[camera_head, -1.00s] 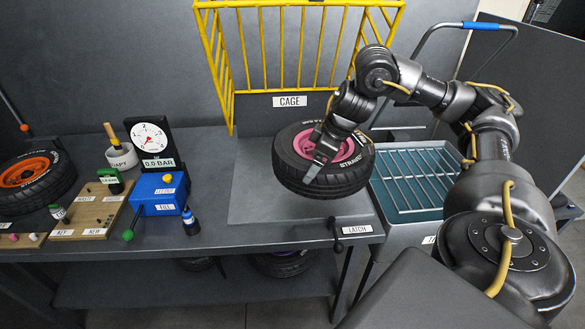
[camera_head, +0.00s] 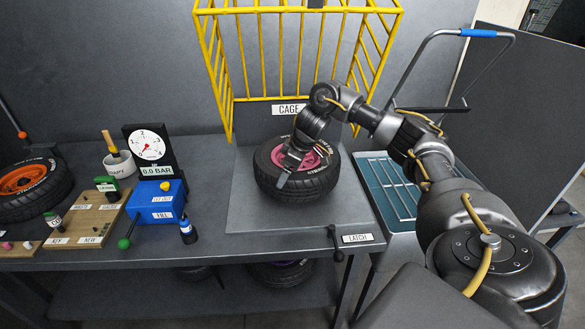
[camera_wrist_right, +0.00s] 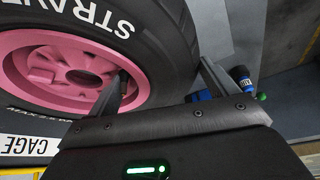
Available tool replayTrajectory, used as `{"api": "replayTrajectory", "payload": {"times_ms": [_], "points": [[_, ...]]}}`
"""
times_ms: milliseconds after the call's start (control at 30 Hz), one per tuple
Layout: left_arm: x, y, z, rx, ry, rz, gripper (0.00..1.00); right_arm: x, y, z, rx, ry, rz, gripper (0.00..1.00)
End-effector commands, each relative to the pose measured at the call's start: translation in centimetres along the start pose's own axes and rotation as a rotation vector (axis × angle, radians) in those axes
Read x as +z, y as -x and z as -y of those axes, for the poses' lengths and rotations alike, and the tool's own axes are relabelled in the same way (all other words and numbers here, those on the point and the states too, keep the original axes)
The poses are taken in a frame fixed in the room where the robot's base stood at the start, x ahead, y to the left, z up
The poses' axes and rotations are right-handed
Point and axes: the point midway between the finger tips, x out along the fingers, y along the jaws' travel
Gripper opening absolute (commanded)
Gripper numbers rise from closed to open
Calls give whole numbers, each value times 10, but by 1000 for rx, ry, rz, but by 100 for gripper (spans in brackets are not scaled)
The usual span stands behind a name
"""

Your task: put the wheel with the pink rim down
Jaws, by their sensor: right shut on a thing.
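The wheel with the pink rim (camera_head: 322,184) is a black tyre with white lettering, lying flat over the grey plate of the cage bench, roughly central in front of the CAGE sign. My right gripper (camera_head: 284,176) reaches down onto its near left side and is shut on the tyre wall. In the right wrist view the gripper (camera_wrist_right: 163,72) has one finger inside the pink rim (camera_wrist_right: 60,62) and the other outside the tyre. Whether the tyre's underside touches the plate or hangs just above it I cannot tell. My left gripper is not in view.
The yellow cage (camera_head: 228,80) stands raised behind the plate (camera_head: 245,212). A LATCH lever (camera_head: 336,243) is at the front right. A blue inflator box (camera_head: 158,202), gauge (camera_head: 150,148) and small bottle (camera_head: 187,228) stand left. A teal tray (camera_head: 385,190) lies right.

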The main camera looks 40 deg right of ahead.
Motion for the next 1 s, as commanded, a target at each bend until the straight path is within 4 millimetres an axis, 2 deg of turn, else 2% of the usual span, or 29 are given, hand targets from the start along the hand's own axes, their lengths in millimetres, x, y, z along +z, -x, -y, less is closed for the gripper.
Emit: {"api": "replayTrajectory", "payload": {"times_ms": [267, 600, 967, 1000], "points": [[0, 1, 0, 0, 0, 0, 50, -4, -5, -4, 2, 1, -8, 14], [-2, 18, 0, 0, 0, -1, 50, 6, -35, -6, 3, 1, -6, 14], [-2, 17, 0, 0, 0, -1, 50, 7, -38, -6, 3, 2, -8, 14], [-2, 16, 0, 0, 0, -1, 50, 10, -40, -5, 0, 1, -1, 90]]}}
